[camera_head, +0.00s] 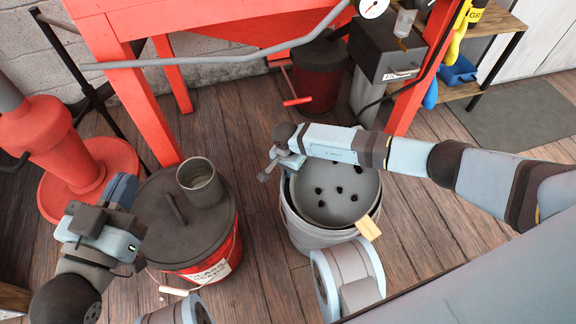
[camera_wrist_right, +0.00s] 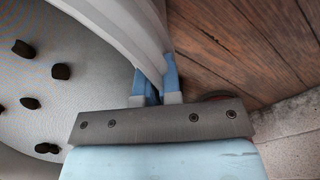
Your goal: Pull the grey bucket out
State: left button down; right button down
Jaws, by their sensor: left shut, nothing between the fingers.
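The grey bucket (camera_head: 300,232) stands on the wooden floor at the middle of the head view. Its light grey inside shows several dark spots, and a tan grip (camera_head: 368,227) is at its right front rim. My right gripper (camera_head: 274,165) is at the bucket's far left rim. In the right wrist view, the blue fingers (camera_wrist_right: 157,88) are shut on the rim of the bucket (camera_wrist_right: 60,100), one finger inside and one outside.
A metal cup (camera_head: 199,181) stands on the red bucket's dark lid. A red press frame (camera_head: 125,75) and round red base (camera_head: 92,180) stand at left. A dark red bin (camera_head: 318,80) is behind. Bare floor (camera_head: 258,215) separates the two buckets.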

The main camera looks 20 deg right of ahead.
jog(key=shift+s+a+r, duration=0.1)
jog(key=shift+s+a, duration=0.35)
jog(key=shift+s, duration=0.1)
pick_arm(q)
jog(key=shift+s+a+r+n, duration=0.15)
jog(key=shift+s+a+n, duration=0.15)
jog(key=shift+s+a, duration=0.15)
pick_arm(e)
jog(key=shift+a, duration=0.2)
pick_arm(q)
jog(key=shift+d, duration=0.1)
pick_arm(e)
jog(key=c, duration=1.4)
grip_release()
jog(key=shift+s, duration=0.1)
jog(key=shift+o, duration=0.9)
jog(key=shift+d, duration=0.1)
pick_arm(q)
jog(key=shift+s, duration=0.1)
